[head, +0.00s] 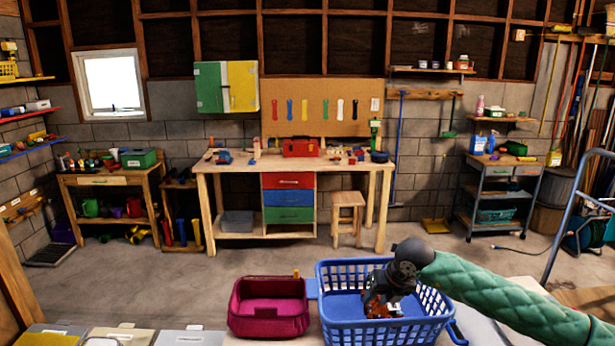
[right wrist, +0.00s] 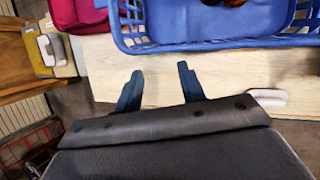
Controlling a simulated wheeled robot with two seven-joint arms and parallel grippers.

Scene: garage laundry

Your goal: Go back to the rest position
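My right arm, in a green quilted sleeve, comes in from the right in the head view. Its dark gripper (head: 376,290) hangs over the blue basket (head: 437,297). In the right wrist view the two fingers of the gripper (right wrist: 159,75) stand apart with nothing between them. The basket's blue rim (right wrist: 215,42) lies beyond the fingertips there. A reddish-brown item (head: 378,309) lies in the basket, partly hidden by the gripper. My left gripper is in neither view.
A maroon tub (head: 268,308) stands left of the basket on a pale table (right wrist: 115,70). Flat boxes (head: 120,336) line the near edge at left. Beyond is open concrete floor (head: 180,280), then a wooden workbench (head: 225,168) and a grey cart (head: 500,190) by the wall.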

